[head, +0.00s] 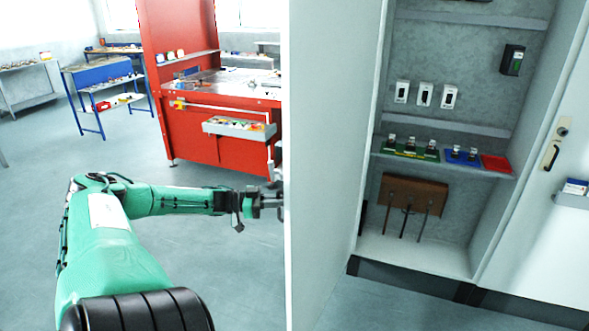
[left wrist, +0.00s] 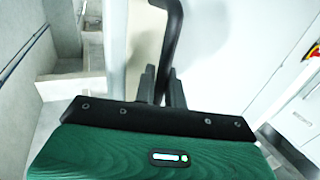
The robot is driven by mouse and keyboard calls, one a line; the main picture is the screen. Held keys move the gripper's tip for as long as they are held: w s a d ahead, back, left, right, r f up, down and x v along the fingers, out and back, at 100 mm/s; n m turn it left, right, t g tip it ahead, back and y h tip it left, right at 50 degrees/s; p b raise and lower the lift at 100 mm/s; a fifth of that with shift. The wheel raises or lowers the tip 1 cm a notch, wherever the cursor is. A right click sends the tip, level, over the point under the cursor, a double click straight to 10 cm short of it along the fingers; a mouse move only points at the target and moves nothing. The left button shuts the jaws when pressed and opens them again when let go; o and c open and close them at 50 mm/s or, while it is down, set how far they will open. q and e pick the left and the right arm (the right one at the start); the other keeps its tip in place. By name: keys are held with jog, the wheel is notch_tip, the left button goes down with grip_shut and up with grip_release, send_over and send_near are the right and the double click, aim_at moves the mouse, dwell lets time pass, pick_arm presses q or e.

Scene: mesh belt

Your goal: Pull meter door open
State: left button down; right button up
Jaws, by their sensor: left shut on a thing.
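The meter door (head: 325,170) is a tall white panel standing open at the left side of a grey cabinet (head: 460,215). In the head view, my left gripper (head: 276,197) is at the near edge of this door, and its fingertips are partly hidden behind the panel. In the left wrist view, the left gripper (left wrist: 162,78) is shut on a black curved handle (left wrist: 172,28) in front of a pale panel. The handle is hidden in the head view. My right gripper is in neither view.
A second white door (head: 555,230) with a handle stands at the right. A red workbench (head: 215,135) and blue cart (head: 105,90) are behind my left arm. The floor at left is clear.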

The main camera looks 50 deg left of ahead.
pick_arm(q)
jog(key=shift+s+a, duration=0.3)
jog(key=shift+a, duration=0.55)
jog(key=shift+s+a, duration=0.25)
jog(key=shift+a, duration=0.65)
jog(key=shift+s+a, duration=0.3)
jog(key=shift+a, duration=0.55)
jog(key=c, duration=1.6)
grip_release()
jog(key=shift+o, duration=0.3)
jog(key=shift+s, duration=0.1)
jog(key=p+v, duration=0.1)
jog(key=v, duration=1.2)
jog(key=shift+s+a, duration=0.15)
jog(key=shift+s, duration=0.1)
